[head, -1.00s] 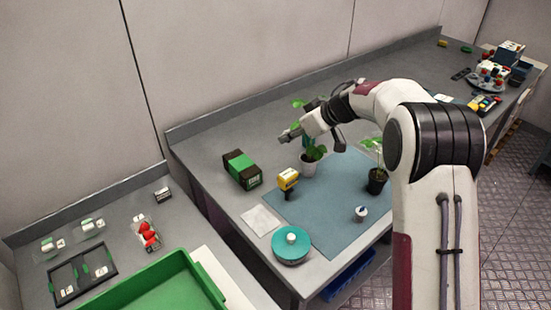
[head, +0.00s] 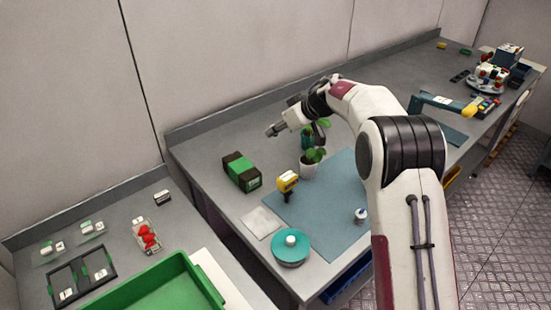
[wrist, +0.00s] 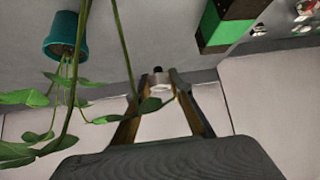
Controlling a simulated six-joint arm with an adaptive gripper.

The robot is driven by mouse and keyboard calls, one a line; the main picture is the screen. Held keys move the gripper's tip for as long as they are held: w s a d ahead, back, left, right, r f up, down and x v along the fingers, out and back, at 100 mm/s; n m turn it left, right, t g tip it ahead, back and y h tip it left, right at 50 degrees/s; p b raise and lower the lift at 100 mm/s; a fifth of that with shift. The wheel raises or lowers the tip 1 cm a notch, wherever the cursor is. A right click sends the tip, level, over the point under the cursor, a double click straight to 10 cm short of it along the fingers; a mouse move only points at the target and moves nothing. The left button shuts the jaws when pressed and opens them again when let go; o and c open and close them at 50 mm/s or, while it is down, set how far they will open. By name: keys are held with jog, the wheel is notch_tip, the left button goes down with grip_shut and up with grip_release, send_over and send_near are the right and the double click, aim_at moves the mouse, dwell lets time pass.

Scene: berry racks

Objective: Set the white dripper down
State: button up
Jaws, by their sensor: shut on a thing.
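My gripper (wrist: 162,88) is shut on a small white piece with a dark end, which I take to be the white dripper (wrist: 162,80). Only part of it shows between the fingertips in the wrist view. In the head view my gripper (head: 275,130) is in the air above the back of the grey bench (head: 205,155), behind the green and black box (head: 241,172). The held piece is too small to make out there.
A plant in a white pot (head: 308,168) stands near my wrist. A teal pot (wrist: 62,35) with trailing leaves is close in the wrist view. A yellow device (head: 288,181), a teal round container (head: 291,248) and a small white bottle (head: 360,216) stand farther forward.

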jog(key=shift+f, duration=2.4)
jog(key=shift+f, duration=2.5)
jog(key=shift+f, duration=0.1)
jog(key=o, duration=0.8)
jog(key=shift+s+d+r, duration=0.15)
jog(key=shift+d+r, duration=0.1)
jog(key=shift+r, duration=0.2)
jog(key=shift+v, duration=5.6)
